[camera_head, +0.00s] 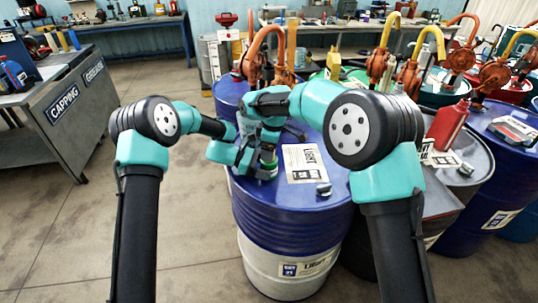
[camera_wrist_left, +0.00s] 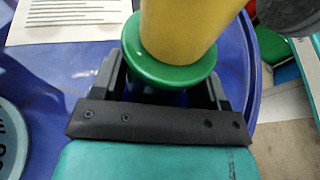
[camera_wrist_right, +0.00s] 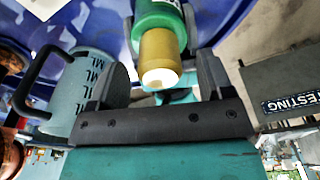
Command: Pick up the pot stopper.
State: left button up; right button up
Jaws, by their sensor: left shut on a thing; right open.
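The pot stopper is a yellow-brown cylinder; it shows large in the left wrist view (camera_wrist_left: 180,28) and end-on in the right wrist view (camera_wrist_right: 158,55). It stands in the green pot (camera_wrist_right: 158,14), whose green rim also shows in the left wrist view (camera_wrist_left: 168,70). My left gripper (camera_head: 264,169) is shut on the pot below the rim, over the blue drum. My right gripper (camera_head: 269,138) is above it, open, with one jaw on each side of the stopper in the right wrist view. Whether either jaw touches it I cannot tell. The arms hide much of the pot in the head view.
A grey-blue measuring jug (camera_wrist_right: 75,95) stands close beside the pot. The blue drum (camera_head: 290,215) carries a paper sheet (camera_head: 304,163) and a small metal cap (camera_head: 323,188). A red container (camera_head: 447,125) and several drums with pumps stand to the right. Open floor lies left.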

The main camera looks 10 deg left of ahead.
jog(key=shift+f, duration=0.5)
jog(key=c, duration=1)
jog(key=shift+r, duration=0.15)
notch_tip(320, 180, up, 10)
jog(key=shift+f, duration=0.1)
dwell(0.4)
pick_arm(q)
jog(key=o, duration=0.8)
